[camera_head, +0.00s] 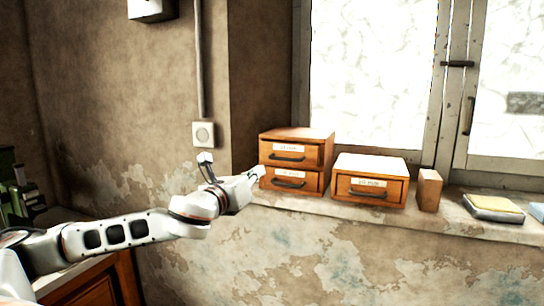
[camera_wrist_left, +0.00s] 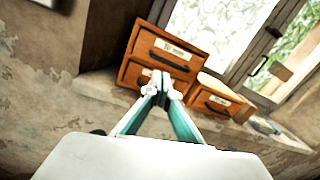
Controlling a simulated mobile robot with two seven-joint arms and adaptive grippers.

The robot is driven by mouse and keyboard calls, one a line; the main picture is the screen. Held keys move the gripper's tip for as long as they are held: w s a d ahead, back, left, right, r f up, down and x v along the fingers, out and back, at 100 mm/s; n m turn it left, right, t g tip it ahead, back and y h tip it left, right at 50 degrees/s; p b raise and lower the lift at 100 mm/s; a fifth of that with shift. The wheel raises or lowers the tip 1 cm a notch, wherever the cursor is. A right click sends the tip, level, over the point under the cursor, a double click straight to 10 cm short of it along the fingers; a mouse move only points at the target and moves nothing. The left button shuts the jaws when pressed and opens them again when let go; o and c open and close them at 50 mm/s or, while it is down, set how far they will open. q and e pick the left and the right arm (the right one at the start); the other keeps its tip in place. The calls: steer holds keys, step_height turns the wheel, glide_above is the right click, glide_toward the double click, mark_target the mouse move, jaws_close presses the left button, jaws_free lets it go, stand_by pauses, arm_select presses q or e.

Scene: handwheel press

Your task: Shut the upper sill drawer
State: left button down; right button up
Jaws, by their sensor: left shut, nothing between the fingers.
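Two small orange-brown wooden drawer units are stacked on the window sill. The upper drawer (camera_head: 290,153) has a white label and a dark handle, and it also shows in the left wrist view (camera_wrist_left: 150,41). Its front looks near flush with the lower drawer (camera_head: 291,179); I cannot tell whether a small gap is left. My left gripper (camera_head: 259,172) is shut and empty, at the left edge of the lower drawer's front. In the left wrist view its closed fingertips (camera_wrist_left: 161,84) overlap the lower drawer; contact cannot be told. My right gripper is out of view.
A separate single-drawer box (camera_head: 370,181) stands to the right on the sill. Beside it are a wooden block (camera_head: 429,190) and a flat yellow-topped item (camera_head: 494,205). The window is behind. A wall socket (camera_head: 203,134) is left of the stack. Open space lies before the sill.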

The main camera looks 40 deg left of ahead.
arm_select(q)
steer(key=shift+m+g+y, duration=0.4)
steer(key=shift+m+y, duration=0.3)
steer(key=shift+m, duration=0.1)
steer(key=x, duration=0.4)
steer(key=p+x, duration=0.1)
steer(key=x, duration=0.3)
steer(key=f+p+x, duration=0.1)
steer(key=x, duration=0.3)
